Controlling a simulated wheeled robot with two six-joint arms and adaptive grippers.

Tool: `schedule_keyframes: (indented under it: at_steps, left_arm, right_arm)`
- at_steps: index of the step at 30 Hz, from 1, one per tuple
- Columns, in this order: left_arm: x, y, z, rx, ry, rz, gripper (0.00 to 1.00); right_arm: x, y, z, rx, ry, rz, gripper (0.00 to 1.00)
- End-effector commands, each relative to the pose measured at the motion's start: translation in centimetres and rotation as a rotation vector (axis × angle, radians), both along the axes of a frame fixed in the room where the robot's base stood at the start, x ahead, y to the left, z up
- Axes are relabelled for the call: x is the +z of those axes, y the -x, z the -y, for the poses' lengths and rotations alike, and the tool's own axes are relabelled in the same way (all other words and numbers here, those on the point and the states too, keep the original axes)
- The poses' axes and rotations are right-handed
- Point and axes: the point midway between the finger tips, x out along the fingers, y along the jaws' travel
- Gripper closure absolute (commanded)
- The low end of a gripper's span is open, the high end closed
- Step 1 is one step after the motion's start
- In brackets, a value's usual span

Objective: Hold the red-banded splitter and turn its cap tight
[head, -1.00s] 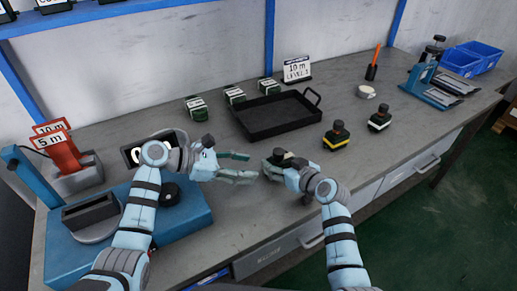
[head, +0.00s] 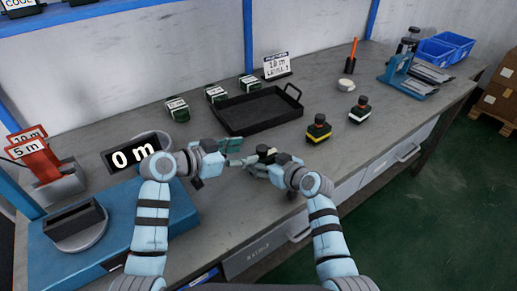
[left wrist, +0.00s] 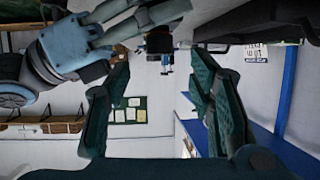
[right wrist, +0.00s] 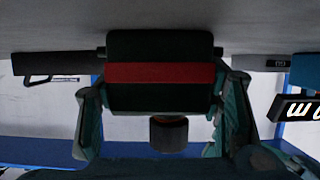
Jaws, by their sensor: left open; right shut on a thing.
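The red-banded splitter (right wrist: 160,75) is a black block with a red band, gripped between the fingers of my right gripper (right wrist: 160,108). Its dark round cap (right wrist: 168,133) points down in the right wrist view. In the head view the splitter (head: 264,151) is partly hidden by my right gripper (head: 262,160), which holds it above the bench front. My left gripper (head: 236,152) is open just left of it, apart from the cap as far as I can tell. In the left wrist view its spread fingers (left wrist: 158,88) have nothing between them up close.
A yellow-banded splitter (head: 318,130) and a white-banded one (head: 360,108) stand right of a black tray (head: 258,112). Several green-black blocks (head: 215,94) line the tray's left and back. A blue machine (head: 125,230) and a "0 m" display (head: 133,154) are at left.

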Motion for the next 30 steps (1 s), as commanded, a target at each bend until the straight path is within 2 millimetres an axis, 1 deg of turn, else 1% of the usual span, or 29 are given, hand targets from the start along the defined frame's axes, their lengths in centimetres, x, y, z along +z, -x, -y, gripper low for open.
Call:
schedule_keyframes:
  at_steps: [1, 3, 7, 11, 17, 20, 21, 26, 27, 30]
  left_arm:
    - [-0.4, -0.8, 1.1, -0.002, 0.004, -0.003, 0.51]
    - [-1.1, -1.9, 2.2, -0.002, 0.003, -0.003, 0.51]
    - [-2.1, -3.3, 3.8, -0.001, 0.002, -0.003, 0.51]
    - [-2.5, -3.9, 4.5, -0.001, 0.0, -0.002, 0.51]
    - [-2.5, -3.9, 4.5, -0.001, 0.0, -0.002, 0.51]
    - [-2.5, -3.9, 4.5, -0.001, 0.0, -0.002, 0.66]
    - [-2.5, -3.9, 4.5, -0.001, 0.0, -0.002, 0.72]
    - [-2.5, -3.9, 4.5, 0.0, 0.001, -0.002, 0.98]
    - [-2.5, -3.9, 4.5, 0.0, 0.001, -0.002, 1.0]
    - [-2.5, -4.0, 4.5, -0.02, -0.003, -0.003, 1.0]
  right_arm:
    - [0.0, 0.0, 0.0, 0.0, -0.001, 0.001, 0.7]
    - [0.0, 0.0, 0.0, 0.0, -0.001, 0.001, 0.7]
    - [0.0, 0.0, 0.0, 0.0, 0.0, 0.0, 0.7]
    - [0.0, 0.0, 0.0, 0.0, 0.0, 0.0, 0.7]
    - [0.0, 0.0, 0.0, 0.0, 0.0, 0.0, 0.7]
    - [0.0, 0.0, 0.0, 0.0, 0.0, 0.0, 0.7]
    - [0.0, 0.0, 0.0, 0.0, 0.0, 0.0, 0.7]
    - [0.0, 0.0, 0.0, 0.0, 0.0, 0.0, 0.7]
    - [0.0, 0.0, 0.0, 0.0, 0.0, 0.0, 0.7]
    - [0.0, 0.0, 0.0, 0.0, 0.0, 0.0, 0.7]
